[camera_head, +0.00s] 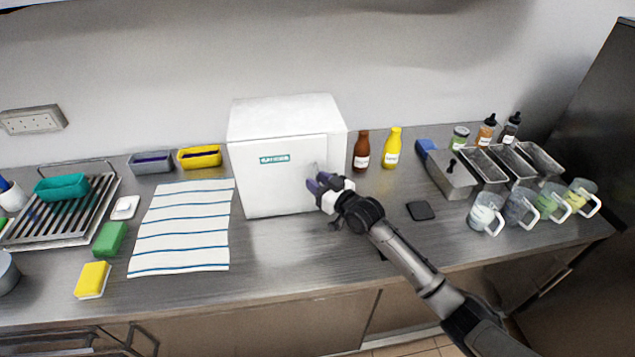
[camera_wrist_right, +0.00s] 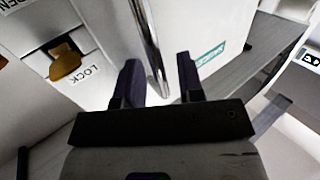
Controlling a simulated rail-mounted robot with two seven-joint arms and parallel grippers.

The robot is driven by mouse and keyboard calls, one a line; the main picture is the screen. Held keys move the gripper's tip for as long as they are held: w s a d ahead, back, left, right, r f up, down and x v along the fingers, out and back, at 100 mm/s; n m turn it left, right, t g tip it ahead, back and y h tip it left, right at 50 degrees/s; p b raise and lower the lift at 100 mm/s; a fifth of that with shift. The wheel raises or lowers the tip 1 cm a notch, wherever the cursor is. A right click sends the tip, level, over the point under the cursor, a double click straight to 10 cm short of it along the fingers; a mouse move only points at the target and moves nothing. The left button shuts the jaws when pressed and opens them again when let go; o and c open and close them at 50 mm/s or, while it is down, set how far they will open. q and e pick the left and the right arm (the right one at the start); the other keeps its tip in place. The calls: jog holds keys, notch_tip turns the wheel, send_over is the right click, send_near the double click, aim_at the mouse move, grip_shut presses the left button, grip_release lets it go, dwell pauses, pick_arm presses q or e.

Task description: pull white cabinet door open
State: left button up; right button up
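The white cabinet (camera_head: 270,185) stands on the steel counter, with its front door shut and a green label on it. In the right wrist view a shiny vertical bar handle (camera_wrist_right: 148,38) runs down the white door (camera_wrist_right: 195,28). My right gripper (camera_head: 319,183) is at the right part of the cabinet front. In the right wrist view its two dark fingers (camera_wrist_right: 160,82) are apart, with the lower end of the bar showing between them; gaps show on both sides, and contact is not clear. My left gripper is not in view.
A brown latch (camera_wrist_right: 65,62) sits beside a LOCK label. A striped towel (camera_head: 182,230) lies left of the cabinet. A brown bottle (camera_head: 361,152) and a yellow bottle (camera_head: 392,148) stand to its right. The counter in front of the cabinet is clear except for my right arm.

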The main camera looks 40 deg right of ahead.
jog(key=shift+w, duration=0.15)
jog(key=shift+c, duration=0.3)
grip_shut()
dwell(0.3)
